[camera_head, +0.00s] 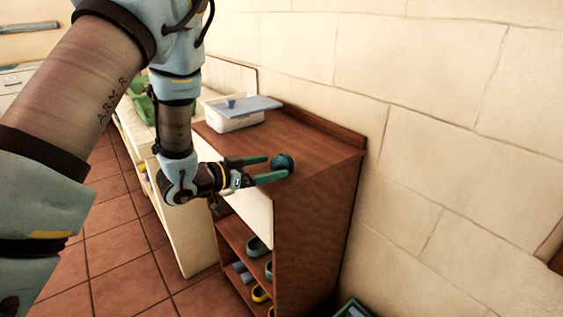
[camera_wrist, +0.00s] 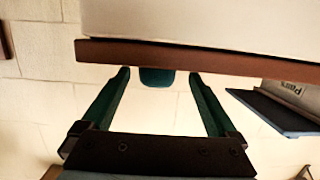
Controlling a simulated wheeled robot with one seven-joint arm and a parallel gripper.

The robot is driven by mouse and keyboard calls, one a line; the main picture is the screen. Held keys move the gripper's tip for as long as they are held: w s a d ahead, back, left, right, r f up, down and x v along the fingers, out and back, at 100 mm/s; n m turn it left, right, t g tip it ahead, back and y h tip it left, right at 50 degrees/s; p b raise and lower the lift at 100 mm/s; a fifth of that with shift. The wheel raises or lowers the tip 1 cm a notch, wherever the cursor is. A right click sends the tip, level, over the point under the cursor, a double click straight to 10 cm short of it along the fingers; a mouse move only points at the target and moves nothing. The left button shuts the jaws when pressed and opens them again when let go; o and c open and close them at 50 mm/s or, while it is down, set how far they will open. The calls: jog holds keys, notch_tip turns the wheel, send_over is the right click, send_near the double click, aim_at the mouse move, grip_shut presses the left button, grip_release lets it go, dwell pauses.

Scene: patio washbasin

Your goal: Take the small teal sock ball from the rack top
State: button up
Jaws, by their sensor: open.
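The small teal sock ball (camera_head: 282,161) sits on the brown rack top (camera_head: 315,150), near its front edge. My gripper (camera_head: 277,167) is open and level, with its two teal fingers reaching over the rack top at the ball. In the wrist view the ball (camera_wrist: 157,78) shows between the tips of the open fingers (camera_wrist: 160,74), partly hidden by the rack's brown edge (camera_wrist: 180,58). The ball is a little nearer the left finger there, with a gap on both sides. I cannot tell how deep it lies between the fingers.
A white bin (camera_head: 232,121) with a blue lid (camera_head: 247,105) stands at the rack top's far end. Shoes (camera_head: 258,246) lie on the shelves below. A stone wall (camera_head: 450,120) rises behind the rack. The rack top right of the ball is clear.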

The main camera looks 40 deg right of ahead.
aim_at(274, 166)
jog(key=d, duration=0.1)
jog(key=d+p, duration=0.1)
jog(key=d, duration=0.1)
jog(key=d+f+p, duration=0.1)
jog(key=shift+s+d, duration=0.2)
jog(key=shift+s, duration=0.05)
jog(key=c, duration=1.4)
jog(key=shift+r, duration=0.15)
